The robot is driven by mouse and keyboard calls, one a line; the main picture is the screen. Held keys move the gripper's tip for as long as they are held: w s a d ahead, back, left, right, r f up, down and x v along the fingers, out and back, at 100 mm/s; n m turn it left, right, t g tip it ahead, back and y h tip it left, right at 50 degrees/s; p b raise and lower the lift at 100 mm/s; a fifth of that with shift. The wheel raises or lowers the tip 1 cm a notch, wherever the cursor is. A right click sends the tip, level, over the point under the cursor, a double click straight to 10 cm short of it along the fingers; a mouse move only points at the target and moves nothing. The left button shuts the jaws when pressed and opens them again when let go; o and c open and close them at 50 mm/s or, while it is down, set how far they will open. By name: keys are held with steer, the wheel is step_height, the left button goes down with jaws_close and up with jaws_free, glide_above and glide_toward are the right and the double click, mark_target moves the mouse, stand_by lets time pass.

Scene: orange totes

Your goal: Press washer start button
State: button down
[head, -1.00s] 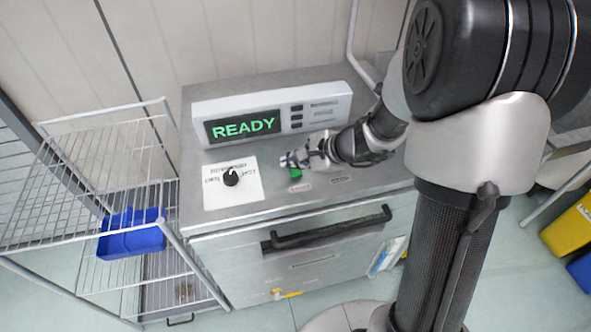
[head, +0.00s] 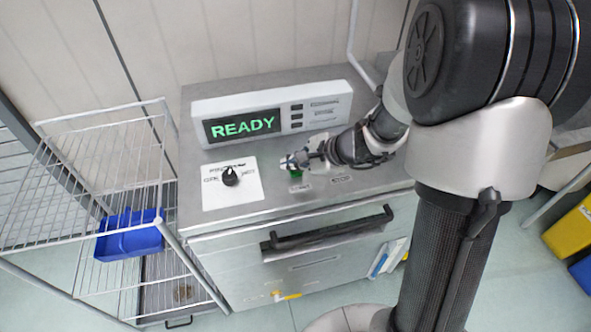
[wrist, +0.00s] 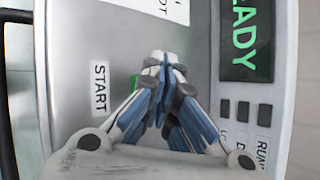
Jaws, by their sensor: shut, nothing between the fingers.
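The washer (head: 300,256) is a grey metal cabinet with a white display unit on top, whose screen (head: 241,125) reads READY in green. The green start button (head: 296,173) is mostly hidden under my gripper (head: 288,162). In the wrist view, a green edge of the button (wrist: 134,84) shows beside the fingers, near the START label (wrist: 99,88). My gripper (wrist: 160,62) is shut and empty, with its fingertips together over or very close to the button. I cannot tell whether they touch it.
A black knob (head: 230,176) on a white plate is left of the button. A wire rack (head: 150,190) with a blue bin (head: 128,235) stands at the left. A black handle (head: 330,232) crosses the washer's front. Yellow and blue bins (head: 572,230) are at the far right.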

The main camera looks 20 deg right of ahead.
mark_target(294, 173)
steer(key=shift+f, duration=0.35)
steer(key=shift+r, duration=0.15)
stand_by(0.4)
steer(key=shift+r+p, duration=0.45)
steer(key=shift+r, duration=0.3)
steer(key=shift+r+p, duration=1.95)
steer(key=shift+r, duration=0.65)
